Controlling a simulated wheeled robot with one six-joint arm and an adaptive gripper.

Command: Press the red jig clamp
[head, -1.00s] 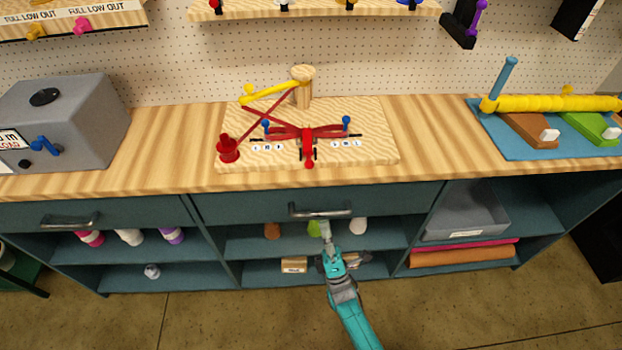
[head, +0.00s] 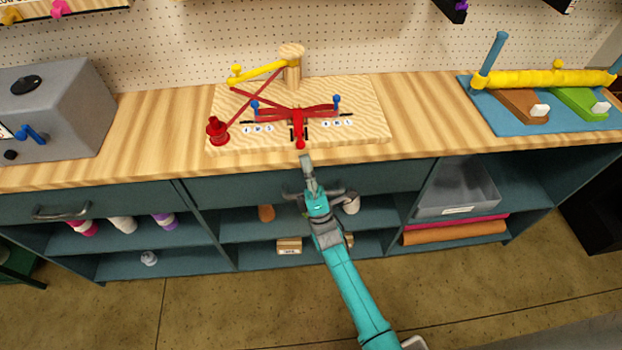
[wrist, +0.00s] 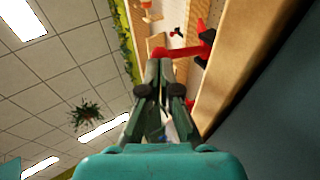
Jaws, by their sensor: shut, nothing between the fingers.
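The red jig clamp (head: 297,119) sits near the front of a pale wooden board (head: 365,118) on the workbench. Its red lever points toward the bench front and ends in a round knob. My gripper (head: 306,160) is shut and empty, in front of the bench edge and just below the knob in the head view. In the wrist view my gripper (wrist: 160,66) points toward red clamp parts (wrist: 182,52), which show just beyond the fingertips and are partly hidden by them. I cannot tell whether they touch.
A red spool-like piece (head: 217,131) and a yellow arm on a wooden post (head: 291,68) share the board. A grey box (head: 62,112) stands left, a blue mat (head: 490,112) right. The drawer handle (head: 300,194) is partly behind my gripper.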

